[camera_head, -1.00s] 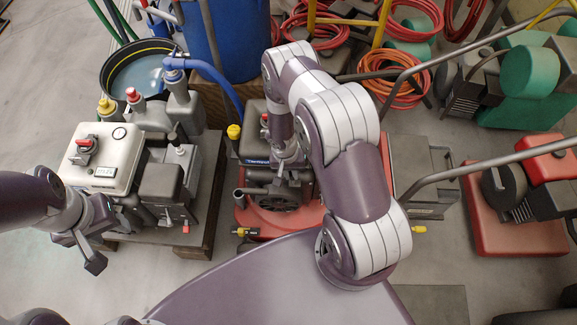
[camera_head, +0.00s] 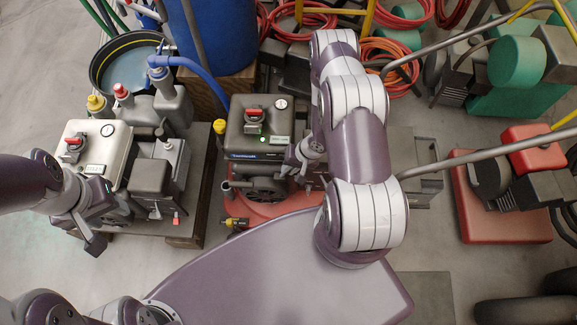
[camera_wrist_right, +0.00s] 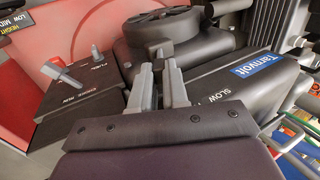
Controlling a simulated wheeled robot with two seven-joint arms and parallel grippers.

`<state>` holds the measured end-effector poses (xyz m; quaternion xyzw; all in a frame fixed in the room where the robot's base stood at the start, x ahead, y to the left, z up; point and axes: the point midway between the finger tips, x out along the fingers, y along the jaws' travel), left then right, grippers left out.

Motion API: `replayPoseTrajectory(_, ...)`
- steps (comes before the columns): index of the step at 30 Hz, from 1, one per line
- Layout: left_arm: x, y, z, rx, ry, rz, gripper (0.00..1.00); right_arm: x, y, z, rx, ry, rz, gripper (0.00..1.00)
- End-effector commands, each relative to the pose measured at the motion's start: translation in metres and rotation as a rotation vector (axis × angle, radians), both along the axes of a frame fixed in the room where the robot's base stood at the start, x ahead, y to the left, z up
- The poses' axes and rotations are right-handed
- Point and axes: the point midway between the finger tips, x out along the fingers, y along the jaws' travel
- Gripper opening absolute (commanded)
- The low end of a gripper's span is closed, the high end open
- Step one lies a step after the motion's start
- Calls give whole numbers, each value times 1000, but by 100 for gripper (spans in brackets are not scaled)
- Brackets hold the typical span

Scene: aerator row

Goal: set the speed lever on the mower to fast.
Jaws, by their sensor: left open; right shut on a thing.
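The mower (camera_head: 262,205) has a red deck and a black engine (camera_head: 258,150), in the middle of the head view. My right gripper (camera_head: 301,162) is at the engine's right side. In the right wrist view, its fingers (camera_wrist_right: 162,82) are shut on a thin grey lever (camera_wrist_right: 163,52), largely hidden between them. The word SLOW (camera_wrist_right: 230,90) is printed on the black housing to the right of the fingers. The lever's exact setting is hidden. My left gripper (camera_head: 82,232) is open and empty at the left, in front of the light-topped machine.
A panel marked FUEL and RUN (camera_wrist_right: 80,98) with another small lever (camera_wrist_right: 62,75) lies left of the fingers. A light-topped machine (camera_head: 95,145) stands on a pallet at left. Handle bars (camera_head: 480,155) cross the right side. Hoses and a blue barrel (camera_head: 218,40) are behind.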

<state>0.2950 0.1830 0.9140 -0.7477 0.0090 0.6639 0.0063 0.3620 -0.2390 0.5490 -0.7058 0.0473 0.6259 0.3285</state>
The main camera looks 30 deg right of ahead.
Motion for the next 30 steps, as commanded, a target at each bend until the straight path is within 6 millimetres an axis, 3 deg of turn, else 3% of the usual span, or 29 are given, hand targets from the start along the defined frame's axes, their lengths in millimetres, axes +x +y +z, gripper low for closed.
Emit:
replayPoseTrajectory(11,0,0,0,0,0,0,48,0,0,-1,2,-2,0,0)
replayPoseTrajectory(12,0,0,0,0,0,0,48,0,0,-1,2,-2,0,24)
replayPoseTrajectory(14,0,0,0,0,0,0,48,0,0,-1,2,-2,0,40)
replayPoseTrajectory(23,0,0,0,0,0,0,48,0,-1,2,2,-2,0,40)
replayPoseTrajectory(26,0,0,3,0,0,0,48,-2,-6,15,1,-4,-2,40)
replayPoseTrajectory(30,0,0,8,0,0,0,48,-10,-19,50,0,-5,-3,40)
